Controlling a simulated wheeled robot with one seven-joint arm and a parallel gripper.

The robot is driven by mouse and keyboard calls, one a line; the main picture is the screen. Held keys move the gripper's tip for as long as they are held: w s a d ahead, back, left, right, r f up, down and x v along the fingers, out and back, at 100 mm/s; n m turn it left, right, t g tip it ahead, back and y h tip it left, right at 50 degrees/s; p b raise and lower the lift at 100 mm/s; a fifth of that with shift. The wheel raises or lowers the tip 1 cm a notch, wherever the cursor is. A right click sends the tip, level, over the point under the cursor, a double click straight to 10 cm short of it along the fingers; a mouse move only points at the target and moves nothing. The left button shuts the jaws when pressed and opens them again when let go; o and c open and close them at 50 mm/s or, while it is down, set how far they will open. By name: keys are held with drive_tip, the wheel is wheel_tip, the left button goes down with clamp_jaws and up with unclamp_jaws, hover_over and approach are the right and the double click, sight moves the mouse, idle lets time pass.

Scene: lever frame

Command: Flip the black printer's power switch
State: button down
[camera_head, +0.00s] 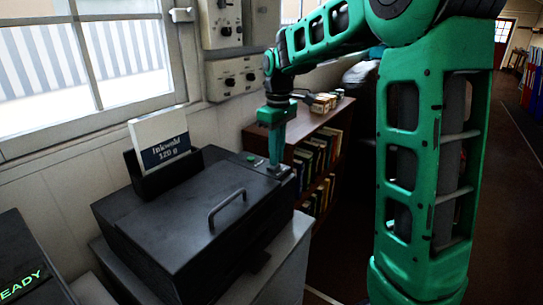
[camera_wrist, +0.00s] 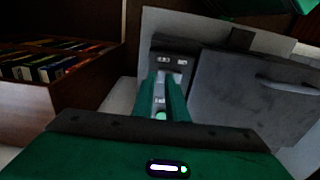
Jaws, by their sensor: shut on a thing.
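The black printer (camera_head: 170,238) sits on a light grey cabinet, its lid with a bar handle closed. It fills the right of the wrist view (camera_wrist: 245,98). A small control panel (camera_wrist: 173,48) with pale labels is at its edge, and a green indicator (camera_head: 250,158) shows there. My gripper (camera_head: 277,168) reaches down from above onto this panel at the printer's back right corner. In the wrist view my gripper (camera_wrist: 171,85) has its two fingers close together over the panel, shut on the power switch. The fingers mostly hide the switch, so its position cannot be told.
A paper holder (camera_head: 160,165) with a labelled sheet stands on the printer's left rear. A wooden bookshelf (camera_head: 318,135) with books is just right of the printer. Wall boxes with knobs (camera_head: 237,77) hang behind. A dark device with a green READY display (camera_head: 22,285) is front left.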

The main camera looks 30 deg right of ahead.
drive_tip(key=shift+s+d+f, duration=0.2)
drive_tip(key=shift+f, duration=0.2)
drive_tip(key=shift+s+d+f, duration=0.15)
drive_tip(key=shift+s+f, duration=0.05)
drive_tip(key=shift+f, duration=0.15)
drive_tip(key=shift+s+a, duration=0.1)
drive_tip(key=shift+a, duration=0.15)
drive_tip(key=shift+s+a, duration=0.2)
drive_tip(key=shift+a, duration=0.35)
drive_tip(key=shift+w+r, duration=0.3)
drive_tip(key=shift+r, duration=0.05)
drive_tip(key=shift+w+r, duration=0.35)
drive_tip(key=shift+r, duration=0.25)
drive_tip(key=shift+w+r, duration=0.3)
drive_tip(key=shift+r, duration=0.3)
wheel_tip(320, 180, up, 12)
drive_tip(key=shift+s+d+r, duration=0.15)
drive_tip(key=shift+s+d, duration=0.1)
drive_tip(key=shift+d, duration=0.2)
